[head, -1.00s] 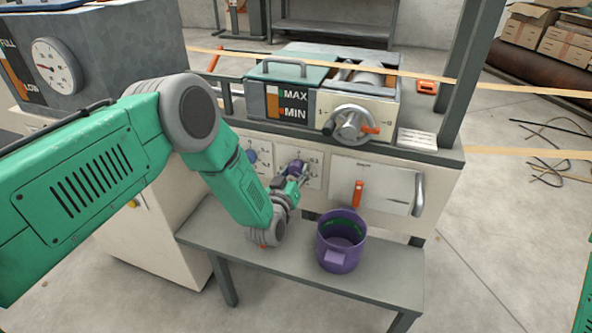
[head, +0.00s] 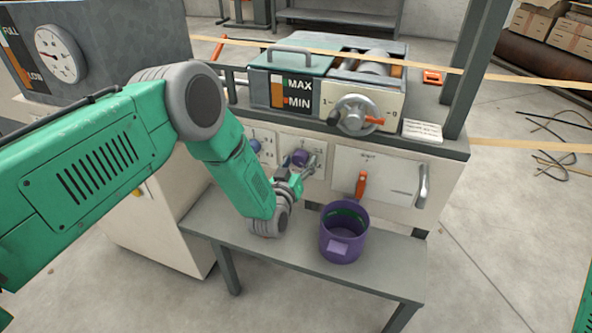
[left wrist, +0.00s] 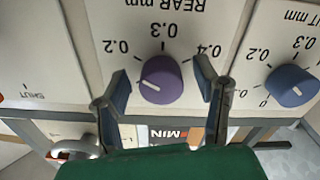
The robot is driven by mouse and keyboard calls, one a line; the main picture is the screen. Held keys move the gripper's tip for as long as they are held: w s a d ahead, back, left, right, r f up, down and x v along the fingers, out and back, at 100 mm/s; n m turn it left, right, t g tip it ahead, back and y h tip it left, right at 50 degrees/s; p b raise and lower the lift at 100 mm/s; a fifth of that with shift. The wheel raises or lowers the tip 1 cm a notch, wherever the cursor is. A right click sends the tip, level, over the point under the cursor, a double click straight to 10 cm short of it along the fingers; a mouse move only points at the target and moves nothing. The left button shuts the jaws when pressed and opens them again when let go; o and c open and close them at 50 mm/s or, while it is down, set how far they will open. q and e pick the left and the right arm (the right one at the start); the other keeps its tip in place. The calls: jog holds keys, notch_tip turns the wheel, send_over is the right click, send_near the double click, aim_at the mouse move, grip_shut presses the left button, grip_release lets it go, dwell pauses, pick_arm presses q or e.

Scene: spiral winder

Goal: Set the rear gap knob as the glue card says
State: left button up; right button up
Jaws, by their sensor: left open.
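The purple rear gap knob (left wrist: 161,80) sits on a white plate marked REAR mm, with 0.2, 0.3 and 0.4 around it. A pale pointer line on its face lies toward the lower left in the left wrist view. The knob also shows in the head view (head: 300,158). My left gripper (left wrist: 164,84) is open, one finger on each side of the knob, with visible gaps; it also shows in the head view (head: 303,174). A small printed card (head: 422,131) lies on the machine top at right; its text is too small to read. My right gripper is out of view.
A blue knob (left wrist: 291,86) is on the neighbouring plate. A purple pot (head: 344,232) stands on the grey bench (head: 285,264) below. An orange lever (head: 361,185) and a grey handle (head: 422,186) are right of the knobs. A handwheel (head: 354,115) is above.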

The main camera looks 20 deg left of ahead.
pick_arm(q)
jog(key=s, duration=1.1)
jog(key=shift+s+a, duration=0.2)
jog(key=shift+s, duration=0.15)
jog(key=shift+f, duration=0.15)
